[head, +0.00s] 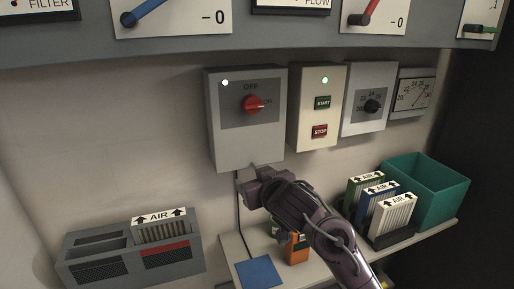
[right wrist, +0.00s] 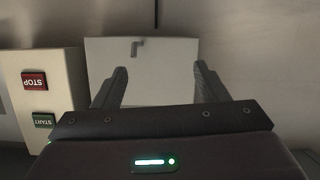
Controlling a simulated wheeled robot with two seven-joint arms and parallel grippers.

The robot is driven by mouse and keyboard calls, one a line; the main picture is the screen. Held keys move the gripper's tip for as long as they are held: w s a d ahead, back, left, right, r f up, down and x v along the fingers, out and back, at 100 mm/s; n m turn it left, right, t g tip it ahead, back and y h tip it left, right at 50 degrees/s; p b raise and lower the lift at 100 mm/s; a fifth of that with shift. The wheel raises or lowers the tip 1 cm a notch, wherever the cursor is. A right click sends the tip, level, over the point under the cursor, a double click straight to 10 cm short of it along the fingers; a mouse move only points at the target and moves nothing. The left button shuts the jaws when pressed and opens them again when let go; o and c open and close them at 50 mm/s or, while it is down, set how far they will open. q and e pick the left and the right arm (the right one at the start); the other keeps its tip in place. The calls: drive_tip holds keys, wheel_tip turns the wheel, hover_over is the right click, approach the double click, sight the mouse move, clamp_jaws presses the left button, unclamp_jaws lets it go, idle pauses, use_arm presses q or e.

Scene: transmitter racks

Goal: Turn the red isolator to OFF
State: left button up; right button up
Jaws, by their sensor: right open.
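The red isolator (head: 253,104) is a red rotary knob on the front of a grey wall box (head: 225,140). OFF is printed above the knob and ON to its right; the knob's handle points right, toward ON. A small white lamp is lit at the box's upper left. My right gripper (head: 252,190) is just below the box, apart from the knob. In the right wrist view, the open, empty fingers (right wrist: 160,72) show in front of the box's pale surface (right wrist: 165,60); the knob is not visible there. My left gripper is not in view.
A START/STOP box (head: 318,105) with a lit green lamp stands close on the right, then a black dial box (head: 363,98). Below are a shelf with an orange item (head: 297,248), AIR filters (head: 395,215) and a teal bin (head: 440,190). A gauge panel overhangs above.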

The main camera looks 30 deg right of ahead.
sight(255, 108)
drive_tip(key=w+d+r+m+t, duration=0.1)
drive_tip(key=d+r+t, duration=0.3)
drive_tip(key=r, duration=1)
drive_tip(key=shift+h, duration=0.4)
drive_tip(key=p+x, duration=0.1)
drive_tip(key=x, duration=0.6)
drive_tip(key=shift+w, duration=0.4)
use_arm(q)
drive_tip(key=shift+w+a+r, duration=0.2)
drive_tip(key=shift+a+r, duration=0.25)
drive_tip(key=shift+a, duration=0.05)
use_arm(e)
drive_tip(key=c, duration=1)
drive_tip(key=shift+o, duration=0.2)
